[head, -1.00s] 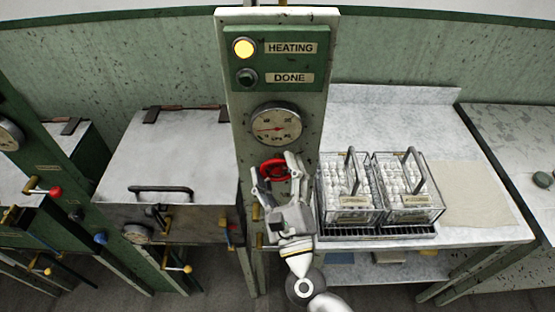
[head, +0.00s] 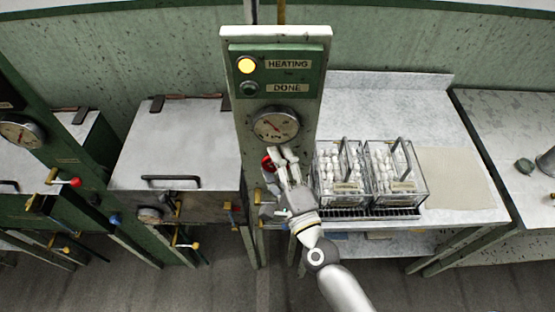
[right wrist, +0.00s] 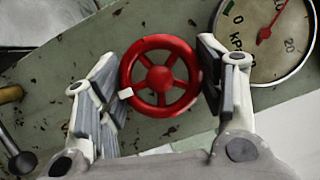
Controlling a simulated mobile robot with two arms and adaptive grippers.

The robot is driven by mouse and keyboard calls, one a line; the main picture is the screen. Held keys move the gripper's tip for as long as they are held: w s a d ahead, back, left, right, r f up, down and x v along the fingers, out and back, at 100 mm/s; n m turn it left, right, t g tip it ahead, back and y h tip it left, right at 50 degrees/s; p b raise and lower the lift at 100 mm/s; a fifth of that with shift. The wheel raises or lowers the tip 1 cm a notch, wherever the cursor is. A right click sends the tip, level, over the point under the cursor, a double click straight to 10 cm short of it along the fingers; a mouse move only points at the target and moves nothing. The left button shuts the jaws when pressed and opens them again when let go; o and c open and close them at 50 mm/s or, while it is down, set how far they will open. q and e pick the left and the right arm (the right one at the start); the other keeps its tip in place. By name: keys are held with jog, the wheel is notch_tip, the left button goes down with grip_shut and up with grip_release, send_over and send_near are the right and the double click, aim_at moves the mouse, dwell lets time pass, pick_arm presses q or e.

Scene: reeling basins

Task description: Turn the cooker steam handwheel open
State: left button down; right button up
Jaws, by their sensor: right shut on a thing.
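The red handwheel (head: 267,163) is on the front of the cooker's column, just below a round pressure gauge. It is partly covered by my right gripper (head: 282,156) in the head view. In the right wrist view the wheel (right wrist: 160,76) shows whole, with spokes and a small white tab at its left rim. The fingers of my right gripper (right wrist: 164,85) stand on opposite sides of its rim and are shut on it. My left gripper is in no view.
The yellow HEATING lamp (head: 246,65) is lit; the DONE lamp (head: 250,88) is dark. The gauge (head: 276,126) sits above the wheel. Glass baskets of white cocoons (head: 392,205) stand on the right table. A lidded metal basin (head: 178,140) stands to the left.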

dwell(0.6)
jog(key=o, duration=1)
